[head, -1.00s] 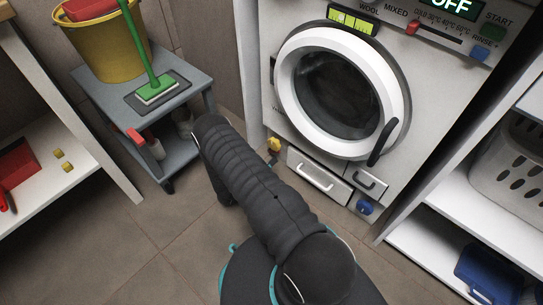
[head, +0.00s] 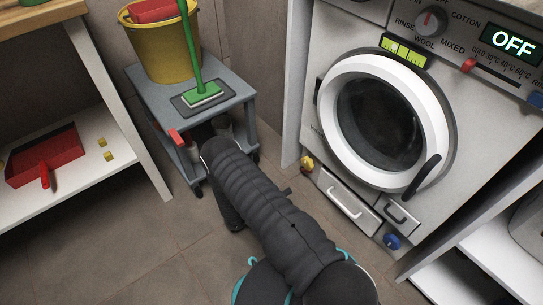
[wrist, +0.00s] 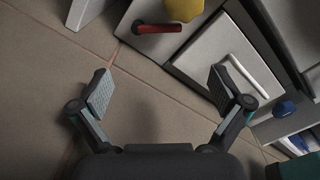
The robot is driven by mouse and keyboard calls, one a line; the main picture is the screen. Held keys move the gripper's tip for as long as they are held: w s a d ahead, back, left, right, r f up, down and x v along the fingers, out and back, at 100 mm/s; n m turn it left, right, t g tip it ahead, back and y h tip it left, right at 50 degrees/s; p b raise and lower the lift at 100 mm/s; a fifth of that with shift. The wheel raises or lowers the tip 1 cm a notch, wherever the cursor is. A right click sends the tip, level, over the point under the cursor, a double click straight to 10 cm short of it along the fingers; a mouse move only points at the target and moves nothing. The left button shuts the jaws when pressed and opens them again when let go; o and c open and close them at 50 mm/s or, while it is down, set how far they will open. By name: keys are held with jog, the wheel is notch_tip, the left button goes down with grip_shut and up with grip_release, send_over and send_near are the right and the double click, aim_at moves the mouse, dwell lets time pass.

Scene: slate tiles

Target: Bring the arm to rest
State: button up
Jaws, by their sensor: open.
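My gripper (wrist: 160,90) shows in the wrist view with its two fingers spread wide and nothing between them. Beyond the fingers are floor tiles and the lower front of the washing machine (head: 330,150), with a drawer (wrist: 228,58) and a yellow knob (wrist: 184,8) above a red handle (wrist: 157,28). In the head view my dark arm reaches up and left from the bottom edge, between the grey cart (head: 236,92) and the washing machine. My fingers cannot be made out there.
The cart carries a yellow bucket (head: 167,50) and a green-handled brush (head: 203,95). A white shelf (head: 90,180) at left holds a red dustpan (head: 45,158). White shelving (head: 437,258) stands at lower right. Tiled floor (head: 130,250) lies clear at lower left.

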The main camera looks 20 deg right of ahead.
jog(key=s+d+r+m+g+y+p, duration=0.1)
jog(key=s+r+m+g+y+p, duration=0.2)
jog(key=r+m, duration=1)
jog(key=d+r+m+g+y, duration=0.1)
jog(key=r+m+g+y, duration=0.35)
jog(key=r, duration=1.75)
jog(key=s+a+r+m+t+y+p, duration=0.1)
jog(key=s+a+r+m+t+y, duration=0.1)
jog(key=s+r, duration=0.5)
jog(key=s+a+r+m+t+y+p, duration=0.2)
jog(key=s+a+r+m+y, duration=0.2)
jog(key=r, duration=0.6)
jog(key=s+a+r+m+t+y+p, duration=0.1)
jog(key=s+a+r+m+t+y, duration=0.2)
jog(key=s+r+m, duration=0.3)
jog(key=s+a+r, duration=0.1)
jog(key=s+r, duration=0.2)
jog(key=s, duration=0.2)
jog(key=shift+r+p, duration=0.15)
jog(key=shift+p, duration=0.2)
